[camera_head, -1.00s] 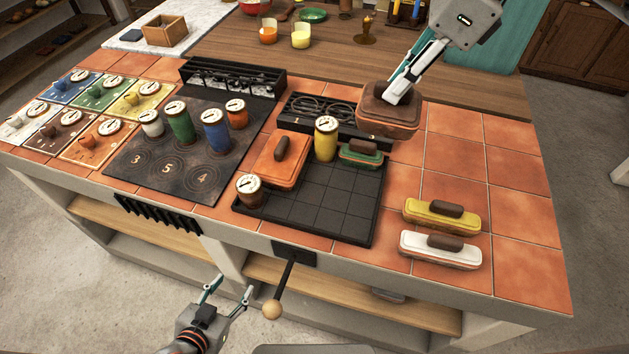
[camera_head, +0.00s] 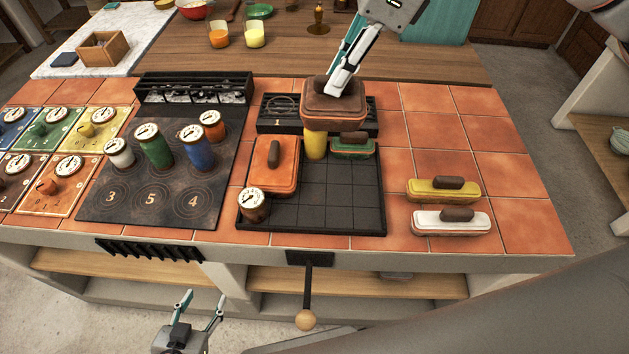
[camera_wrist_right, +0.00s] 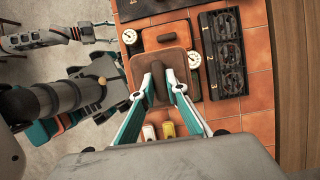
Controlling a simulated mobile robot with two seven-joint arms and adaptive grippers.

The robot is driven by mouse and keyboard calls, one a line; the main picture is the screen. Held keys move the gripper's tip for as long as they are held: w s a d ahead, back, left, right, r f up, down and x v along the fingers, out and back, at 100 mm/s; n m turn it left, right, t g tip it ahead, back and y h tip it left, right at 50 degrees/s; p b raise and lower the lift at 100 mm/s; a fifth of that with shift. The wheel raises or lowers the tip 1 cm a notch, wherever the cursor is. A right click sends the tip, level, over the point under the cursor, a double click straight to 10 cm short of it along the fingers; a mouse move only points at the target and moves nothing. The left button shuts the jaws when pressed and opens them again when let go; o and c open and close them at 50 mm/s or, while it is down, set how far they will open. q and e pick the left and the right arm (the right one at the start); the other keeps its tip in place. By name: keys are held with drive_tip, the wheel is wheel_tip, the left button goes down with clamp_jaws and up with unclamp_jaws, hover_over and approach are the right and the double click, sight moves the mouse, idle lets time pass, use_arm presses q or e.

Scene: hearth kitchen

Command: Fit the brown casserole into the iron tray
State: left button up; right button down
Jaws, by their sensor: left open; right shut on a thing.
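The brown casserole (camera_head: 334,107) is held by its dark handle in my right gripper (camera_head: 342,90), above the back of the iron tray. It also shows in the right wrist view (camera_wrist_right: 163,68), with my right gripper (camera_wrist_right: 160,88) shut on its handle. The iron tray (camera_head: 330,205) is a black gridded tray on the tiled counter. An orange casserole (camera_head: 272,168), a small green casserole (camera_head: 352,148), a yellow canister (camera_head: 315,146) and a brown canister (camera_head: 253,205) stand in it. The held casserole partly hides the yellow canister's top. My left gripper (camera_head: 203,302) is open and empty in front of the counter.
A yellow dish (camera_head: 430,194) and a white dish (camera_head: 438,226) lie on tiles right of the tray. A black rack (camera_head: 272,112) stands behind the tray. The dark hob plate (camera_head: 150,190) on the left bears several canisters.

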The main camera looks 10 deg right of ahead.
drive_tip(key=shift+a+f, duration=0.1)
drive_tip(key=shift+a, duration=0.15)
wheel_tip(320, 180, down, 20)
drive_tip(key=shift+r+b, duration=0.15)
drive_tip(key=shift+b, duration=0.3)
drive_tip(key=shift+f, duration=0.2)
drive_tip(key=c, duration=2)
unclamp_jaws()
